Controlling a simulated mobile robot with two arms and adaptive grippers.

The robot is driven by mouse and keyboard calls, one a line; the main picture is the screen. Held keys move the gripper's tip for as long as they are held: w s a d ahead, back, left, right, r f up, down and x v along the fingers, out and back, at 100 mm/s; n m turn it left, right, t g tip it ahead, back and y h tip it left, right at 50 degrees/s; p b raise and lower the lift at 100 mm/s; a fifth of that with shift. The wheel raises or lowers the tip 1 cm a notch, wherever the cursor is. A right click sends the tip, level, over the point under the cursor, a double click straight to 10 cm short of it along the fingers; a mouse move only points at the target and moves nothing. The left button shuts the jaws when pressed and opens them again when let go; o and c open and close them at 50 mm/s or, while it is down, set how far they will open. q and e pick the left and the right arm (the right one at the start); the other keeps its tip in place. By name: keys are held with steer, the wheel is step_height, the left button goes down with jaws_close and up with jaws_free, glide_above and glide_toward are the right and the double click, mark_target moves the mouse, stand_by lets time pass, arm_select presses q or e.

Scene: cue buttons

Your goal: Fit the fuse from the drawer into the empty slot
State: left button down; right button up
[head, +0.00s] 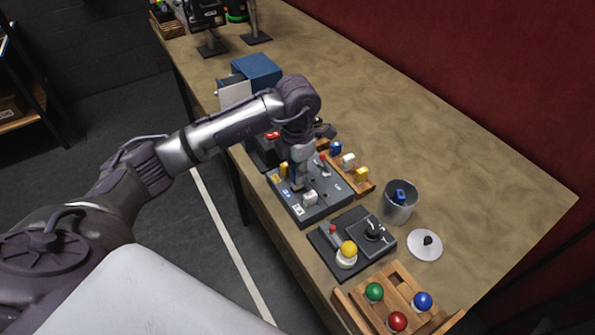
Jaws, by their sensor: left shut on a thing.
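My left gripper (298,182) points down over the grey slotted panel (322,207) near the table's front edge. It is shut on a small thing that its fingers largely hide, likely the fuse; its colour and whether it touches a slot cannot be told. A yellow fuse (284,171) stands in the panel left of the gripper, and a white fuse (310,198) stands just in front of it. The blue drawer cabinet (257,70) is behind my arm, with a pale front (235,94) facing the near edge. My right gripper is not in view.
A wooden rack behind the panel holds blue (336,149), white (348,161) and yellow (362,175) pieces. To the right are a dark control board (325,241), a metal can (398,212), a white lid (425,246) and a wooden button box (362,312).

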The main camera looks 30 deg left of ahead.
arm_select(q)
steer(key=shift+f+b, duration=1.15)
steer(key=shift+f, duration=0.05)
stand_by(0.6)
stand_by(0.4)
steer(key=c, duration=0.9)
jaws_free()
steer(key=shift+o, duration=0.2)
steer(key=shift+r, duration=0.15)
steer(key=shift+r+p, duration=2.1)
steer(key=shift+r, duration=1.35)
